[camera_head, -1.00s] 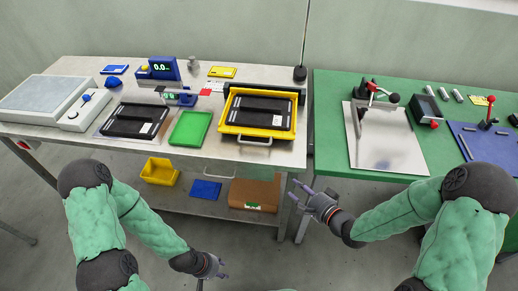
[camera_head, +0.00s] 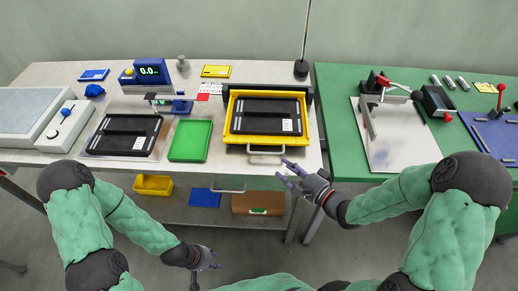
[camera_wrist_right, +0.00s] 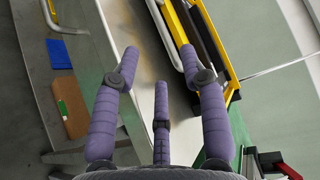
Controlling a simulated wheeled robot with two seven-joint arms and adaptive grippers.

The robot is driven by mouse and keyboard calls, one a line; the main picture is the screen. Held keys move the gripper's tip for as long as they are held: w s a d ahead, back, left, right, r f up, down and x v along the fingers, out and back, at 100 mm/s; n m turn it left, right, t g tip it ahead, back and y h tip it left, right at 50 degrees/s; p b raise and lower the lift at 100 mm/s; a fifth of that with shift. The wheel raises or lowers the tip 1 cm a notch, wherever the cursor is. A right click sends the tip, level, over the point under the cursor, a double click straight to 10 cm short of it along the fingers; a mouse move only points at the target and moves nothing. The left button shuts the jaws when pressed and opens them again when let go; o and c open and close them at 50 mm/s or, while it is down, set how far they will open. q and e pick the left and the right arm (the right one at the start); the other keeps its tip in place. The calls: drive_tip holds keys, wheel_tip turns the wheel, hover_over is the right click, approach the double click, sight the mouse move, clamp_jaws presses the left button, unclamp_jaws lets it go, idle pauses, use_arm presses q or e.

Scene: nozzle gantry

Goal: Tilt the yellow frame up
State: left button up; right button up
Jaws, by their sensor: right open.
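The yellow frame (camera_head: 233,106) lies flat on the grey bench at its right end, with a black tray (camera_head: 266,116) inside it. A metal handle (camera_head: 265,151) sticks out from its front edge. My right gripper (camera_head: 286,168) is open and empty, just in front of the bench edge, to the right of and below the handle. In the right wrist view the open fingers (camera_wrist_right: 157,68) show the yellow frame (camera_wrist_right: 178,22) and its handle (camera_wrist_right: 163,35) beyond them, close to one finger but apparently not held. My left gripper (camera_head: 214,259) hangs low in front of the bench, seemingly open and empty.
A green tray (camera_head: 190,141) and another black tray (camera_head: 124,136) stand left of the frame. A thin pole (camera_head: 305,40) rises behind it. A green table (camera_head: 345,143) adjoins on the right. A lower shelf holds a cardboard box (camera_head: 258,202) and a yellow bin (camera_head: 153,185).

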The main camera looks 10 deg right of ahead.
sight(266, 154)
drive_tip(key=shift+w+a+f+b, duration=0.1)
drive_tip(key=shift+w+a+b, duration=0.2)
drive_tip(key=shift+w+a, duration=0.15)
drive_tip(key=b+x, duration=0.2)
drive_tip(key=x, duration=0.5)
drive_tip(key=shift+w+f, duration=0.15)
drive_tip(key=shift+w, duration=0.05)
drive_tip(key=shift+w+a+b, duration=0.3)
drive_tip(key=shift+w+b, duration=0.05)
drive_tip(key=shift+w, duration=0.25)
clamp_jaws()
